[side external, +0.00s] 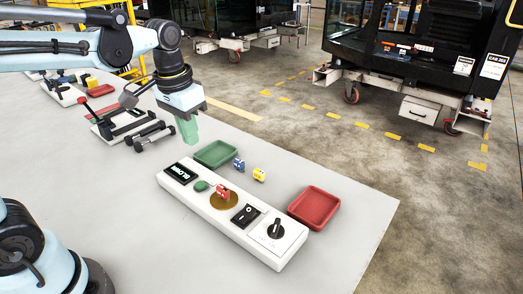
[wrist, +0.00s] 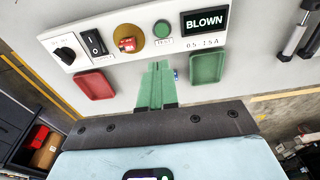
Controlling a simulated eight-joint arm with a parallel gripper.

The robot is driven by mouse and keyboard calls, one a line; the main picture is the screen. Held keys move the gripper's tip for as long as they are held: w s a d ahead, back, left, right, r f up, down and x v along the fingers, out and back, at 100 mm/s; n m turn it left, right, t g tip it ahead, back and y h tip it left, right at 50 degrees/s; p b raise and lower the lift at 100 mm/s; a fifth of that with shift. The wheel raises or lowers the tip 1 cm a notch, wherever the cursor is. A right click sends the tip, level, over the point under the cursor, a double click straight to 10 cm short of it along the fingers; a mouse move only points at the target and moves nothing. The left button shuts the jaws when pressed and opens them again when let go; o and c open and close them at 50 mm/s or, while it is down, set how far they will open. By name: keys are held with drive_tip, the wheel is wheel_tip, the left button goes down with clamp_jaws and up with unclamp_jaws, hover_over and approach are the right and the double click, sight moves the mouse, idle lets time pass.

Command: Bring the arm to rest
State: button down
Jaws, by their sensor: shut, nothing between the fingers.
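My gripper (side external: 188,130) hangs in the air above the table (side external: 330,195), pointing down, behind the far left end of the white panel (side external: 212,205). Its green fingers are shut and empty. In the wrist view the closed fingers (wrist: 157,85) point toward the panel, between the red tray (wrist: 96,86) and the green tray (wrist: 207,68). My arm reaches in from the left of the side view.
The panel carries a "BLOWN" display (side external: 181,173), a green button (side external: 201,186), a red fuse (side external: 223,192) on a brass disc, a rocker switch (side external: 246,215) and a knob (side external: 275,229). Blue (side external: 239,164) and yellow (side external: 259,174) fuses lie behind.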

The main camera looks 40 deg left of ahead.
drive_tip(key=shift+s+d+f+t, duration=0.35)
drive_tip(key=shift+s+f+t, duration=0.2)
drive_tip(key=shift+s+t, duration=0.35)
drive_tip(key=shift+s+d+f+t, duration=0.3)
drive_tip(key=shift+s+f+t, duration=0.3)
drive_tip(key=shift+t, duration=0.5)
drive_tip(key=shift+s+d+f+t, duration=0.35)
drive_tip(key=shift+s+f+t, duration=0.2)
drive_tip(key=shift+s+t, duration=0.35)
